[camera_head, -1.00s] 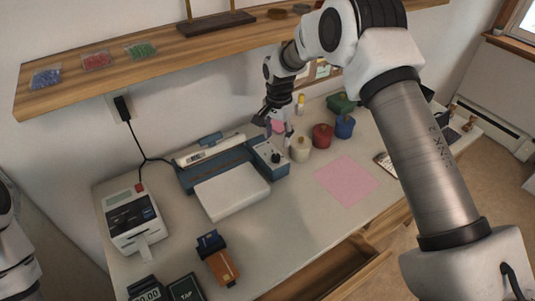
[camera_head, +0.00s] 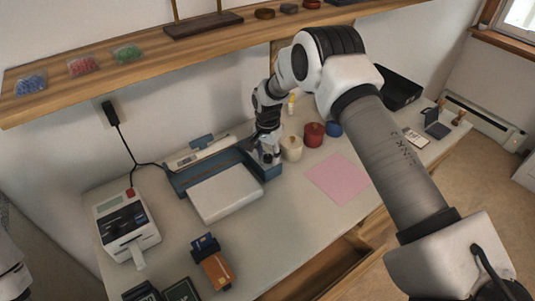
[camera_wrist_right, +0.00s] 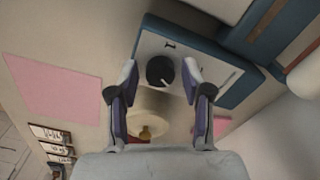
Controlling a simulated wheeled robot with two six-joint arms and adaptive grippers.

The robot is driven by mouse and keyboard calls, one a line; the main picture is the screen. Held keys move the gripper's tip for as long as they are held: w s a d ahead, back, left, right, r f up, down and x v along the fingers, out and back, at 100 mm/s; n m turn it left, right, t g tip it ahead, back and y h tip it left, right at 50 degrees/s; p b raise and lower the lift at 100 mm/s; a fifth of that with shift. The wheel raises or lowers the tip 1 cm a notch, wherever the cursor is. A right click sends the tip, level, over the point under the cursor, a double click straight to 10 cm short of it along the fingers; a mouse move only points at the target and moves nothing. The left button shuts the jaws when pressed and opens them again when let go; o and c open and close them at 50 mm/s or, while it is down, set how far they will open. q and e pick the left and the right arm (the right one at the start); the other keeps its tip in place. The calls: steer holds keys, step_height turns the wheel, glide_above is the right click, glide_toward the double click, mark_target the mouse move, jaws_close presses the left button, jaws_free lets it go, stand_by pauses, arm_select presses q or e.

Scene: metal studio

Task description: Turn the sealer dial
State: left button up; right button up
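The blue sealer (camera_head: 178,187) lies along the back of the table with a white platform (camera_head: 226,192) in front of it. Its control block is at its right end. The black round dial (camera_wrist_right: 160,72) with a light pointer mark shows on the pale top of that block in the right wrist view. My right gripper (camera_head: 266,156) points down over the block and hides the dial in the head view. In the right wrist view its fingers (camera_wrist_right: 160,68) are apart, one on each side of the dial; I cannot tell whether they touch it. My left gripper is not in view.
A cream jar (camera_head: 291,149) stands close right of my right gripper, with a red jar (camera_head: 313,135) and a blue jar (camera_head: 333,129) beyond. A pink mat (camera_head: 338,178) lies flat nearby. A label printer (camera_head: 126,226) stands at left. The wooden shelf (camera_head: 150,72) runs above.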

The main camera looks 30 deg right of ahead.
jaws_close()
steer(key=shift+n, duration=0.3)
steer(key=n, duration=0.5)
steer(key=shift+b, duration=0.4)
steer(key=n, duration=0.5)
steer(key=shift+s+d+n, duration=0.1)
steer(key=shift+n, duration=0.2)
steer(key=n+b, duration=0.1)
steer(key=n, duration=1.1)
steer(key=shift+d+n+b, duration=0.1)
steer(key=shift+n+b, duration=0.2)
steer(key=shift+n, duration=0.1)
steer(key=shift+o, duration=2)
jaws_free()
